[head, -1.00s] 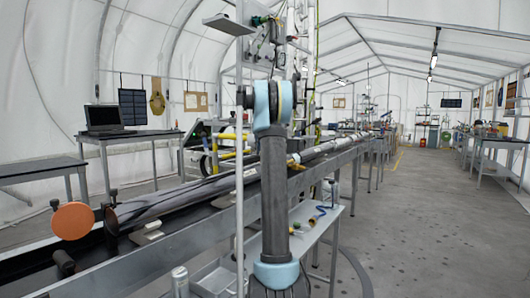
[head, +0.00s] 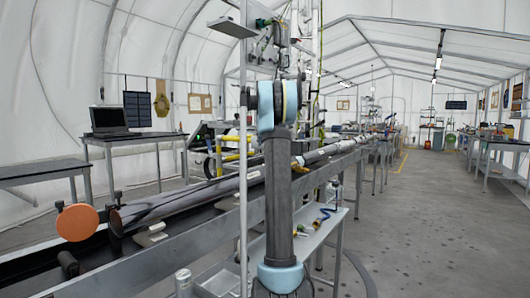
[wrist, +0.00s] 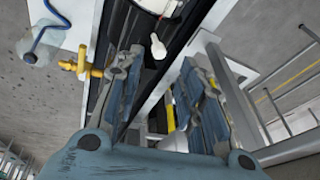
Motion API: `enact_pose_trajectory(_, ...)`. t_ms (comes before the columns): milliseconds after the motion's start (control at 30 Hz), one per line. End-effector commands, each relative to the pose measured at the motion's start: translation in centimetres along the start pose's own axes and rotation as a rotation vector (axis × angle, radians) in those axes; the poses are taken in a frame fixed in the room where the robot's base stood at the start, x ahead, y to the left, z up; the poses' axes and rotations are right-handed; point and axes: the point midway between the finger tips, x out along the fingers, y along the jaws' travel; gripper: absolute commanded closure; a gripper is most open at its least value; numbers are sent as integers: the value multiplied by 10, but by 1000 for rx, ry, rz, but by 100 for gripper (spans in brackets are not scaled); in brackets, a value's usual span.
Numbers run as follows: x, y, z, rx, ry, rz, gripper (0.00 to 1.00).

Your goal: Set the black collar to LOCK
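My gripper (wrist: 161,62) shows in the wrist view with its two blue-grey fingers spread apart. Nothing is held between them. A small white knob-like piece (wrist: 158,46) shows beyond the fingertips, over a dark rail. A yellow valve-like fitting (wrist: 84,66) is just left of the left finger. I cannot pick out the black collar with certainty in either view. In the head view my arm stands in front of the bench, and my gripper is not visible there.
A long bench (head: 185,237) carries a dark tube (head: 185,203) with an orange end disc (head: 77,222). A lower shelf (head: 312,238) holds small fittings and a blue hose (head: 326,213). A metal post (head: 243,165) stands beside my arm.

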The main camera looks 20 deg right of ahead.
Motion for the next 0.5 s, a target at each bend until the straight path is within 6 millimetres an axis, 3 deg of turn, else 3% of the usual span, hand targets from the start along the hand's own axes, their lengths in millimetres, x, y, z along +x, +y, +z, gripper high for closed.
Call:
enact_pose_trajectory(200,-38,-1,0,0,-1,0,65)
enact_pose_trajectory(500,-60,-1,0,-1,-2,0,65)
